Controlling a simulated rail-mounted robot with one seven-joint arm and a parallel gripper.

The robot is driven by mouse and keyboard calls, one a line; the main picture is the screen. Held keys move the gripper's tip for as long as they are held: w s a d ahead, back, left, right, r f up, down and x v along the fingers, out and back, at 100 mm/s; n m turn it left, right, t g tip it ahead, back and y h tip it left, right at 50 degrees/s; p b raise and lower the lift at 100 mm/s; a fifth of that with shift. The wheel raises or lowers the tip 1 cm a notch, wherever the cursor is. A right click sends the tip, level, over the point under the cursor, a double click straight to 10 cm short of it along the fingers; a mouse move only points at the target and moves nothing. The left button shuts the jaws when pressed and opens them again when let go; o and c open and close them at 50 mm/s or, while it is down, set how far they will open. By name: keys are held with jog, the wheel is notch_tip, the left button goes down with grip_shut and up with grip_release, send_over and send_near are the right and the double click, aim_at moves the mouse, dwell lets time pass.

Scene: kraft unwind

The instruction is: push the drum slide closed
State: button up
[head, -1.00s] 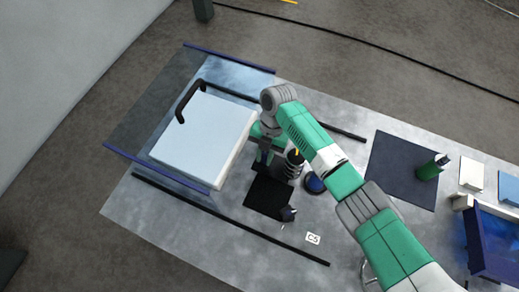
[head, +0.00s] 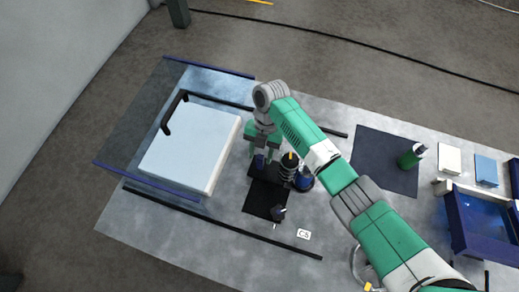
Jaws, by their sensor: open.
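A pale blue-white slab (head: 192,148) with a black bar handle (head: 172,113) lies between rails at the left of the bench. It looks like the drum slide, but no label shows this. My gripper (head: 262,158) is open, pointing down just right of the slab's right edge. A small dark blue piece (head: 260,161) shows between or behind its fingers; I cannot tell whether they touch it. A dark cylinder with a yellow top (head: 289,166) stands close to the right of the gripper.
A black mat (head: 264,200) and a blue round part (head: 303,181) lie near the gripper. Black rails (head: 222,223) run along the bench. At right are a dark mat (head: 376,160), a green bottle (head: 410,157) and a blue open box (head: 490,225).

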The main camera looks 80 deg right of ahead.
jog(key=v, duration=0.4)
jog(key=shift+r+p, duration=0.1)
jog(key=shift+p, duration=0.25)
